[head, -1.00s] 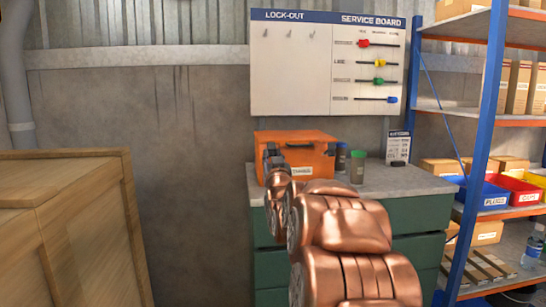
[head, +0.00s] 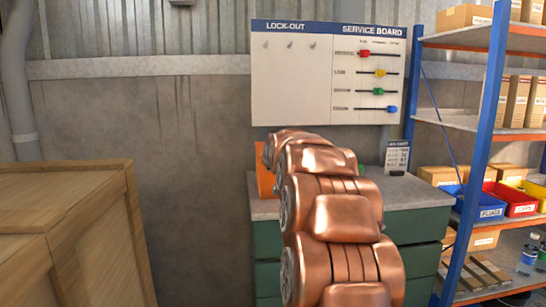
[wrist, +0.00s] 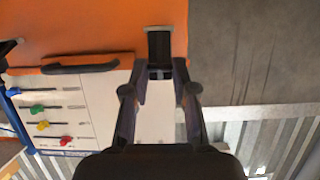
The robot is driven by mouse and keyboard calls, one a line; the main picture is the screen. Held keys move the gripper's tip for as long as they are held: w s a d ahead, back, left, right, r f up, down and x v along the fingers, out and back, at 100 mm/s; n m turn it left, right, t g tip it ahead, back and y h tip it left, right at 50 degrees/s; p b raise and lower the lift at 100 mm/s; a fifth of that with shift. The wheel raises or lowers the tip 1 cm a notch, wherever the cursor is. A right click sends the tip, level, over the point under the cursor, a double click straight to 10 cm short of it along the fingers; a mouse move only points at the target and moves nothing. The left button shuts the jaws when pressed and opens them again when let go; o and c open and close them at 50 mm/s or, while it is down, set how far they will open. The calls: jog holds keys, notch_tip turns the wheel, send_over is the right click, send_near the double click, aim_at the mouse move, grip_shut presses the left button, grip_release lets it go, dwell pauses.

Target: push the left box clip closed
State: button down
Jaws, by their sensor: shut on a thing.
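The orange box (head: 264,180) stands on the green cabinet in the head view, mostly hidden behind my arm. In the wrist view its orange face (wrist: 100,25) fills the top, upside down, with a black handle (wrist: 85,67). The left box clip (wrist: 159,45), black with a pale top edge, is near the box's left side. My gripper (wrist: 160,76) is at the clip's end, its fingertips on either side of it, shut on it. I cannot tell whether the clip lies flat against the box. The head view does not show my gripper clearly.
The cabinet top (head: 415,193) is bare to the right, with a small sign (head: 397,157) at its back. The service board (head: 330,72) hangs above. A wooden crate (head: 70,230) stands at left, a blue-framed shelf (head: 487,120) with bins at right.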

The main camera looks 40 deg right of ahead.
jog(key=shift+w+d+r+g+y+p, duration=0.3)
jog(key=shift+r+g+y+p, duration=0.3)
jog(key=shift+p, duration=0.4)
jog(key=shift+w+d+g+y+p, duration=0.2)
jog(key=shift+w+g+y+p, duration=0.2)
jog(key=shift+g+p, duration=0.45)
jog(key=c, duration=0.9)
grip_release()
jog(key=v, duration=1.2)
